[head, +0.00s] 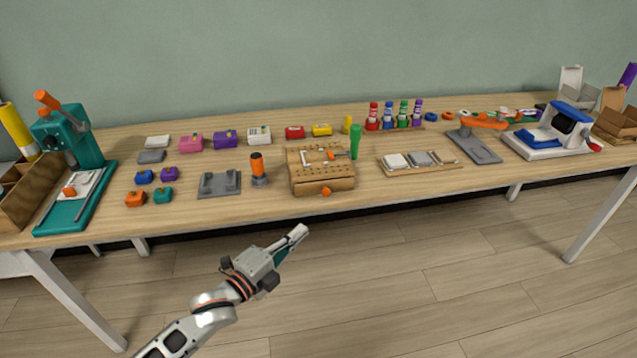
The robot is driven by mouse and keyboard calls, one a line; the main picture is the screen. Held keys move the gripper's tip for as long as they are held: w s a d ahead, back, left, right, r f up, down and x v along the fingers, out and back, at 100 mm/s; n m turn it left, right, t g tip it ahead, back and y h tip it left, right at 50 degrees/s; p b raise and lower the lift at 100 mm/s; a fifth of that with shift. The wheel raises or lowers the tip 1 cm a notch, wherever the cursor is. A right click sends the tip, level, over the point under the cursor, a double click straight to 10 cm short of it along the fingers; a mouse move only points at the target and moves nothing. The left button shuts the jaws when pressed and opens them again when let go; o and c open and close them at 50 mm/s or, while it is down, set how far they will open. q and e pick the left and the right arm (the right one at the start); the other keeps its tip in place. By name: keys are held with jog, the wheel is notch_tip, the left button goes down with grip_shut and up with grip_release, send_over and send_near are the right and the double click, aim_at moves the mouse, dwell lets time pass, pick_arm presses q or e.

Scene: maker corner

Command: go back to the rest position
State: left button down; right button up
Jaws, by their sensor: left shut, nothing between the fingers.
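My left gripper (291,241) is shut and empty. It is in front of the workbench (400,200), over the open floor and apart from the bench's front edge. My left arm comes in from the bottom left and points up to the right. My right gripper is not in the head view.
A teal press (68,145) stands at the bench's left end, a white and blue machine (560,130) at its right. The wooden floor (420,290) in front is clear.

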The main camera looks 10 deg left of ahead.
pick_arm(q)
jog(key=s+a+f+n+g+y+p, duration=0.1)
jog(key=s+a+f+n+y, duration=0.1)
jog(key=s+f+n, duration=0.3)
jog(key=s+a+f+n+g+y+p, duration=0.1)
jog(key=s+f+n, duration=0.5)
jog(key=s, duration=0.7)
jog(key=s+a+f+n+g+y+p, duration=0.2)
jog(key=s+a+f+n, duration=0.3)
jog(key=s+n, duration=0.3)
jog(key=shift+s+a+f+n+g+y, duration=0.15)
jog(key=shift+s+a+n+g+y, duration=0.2)
jog(key=shift+s+y, duration=0.35)
jog(key=shift+w, duration=0.15)
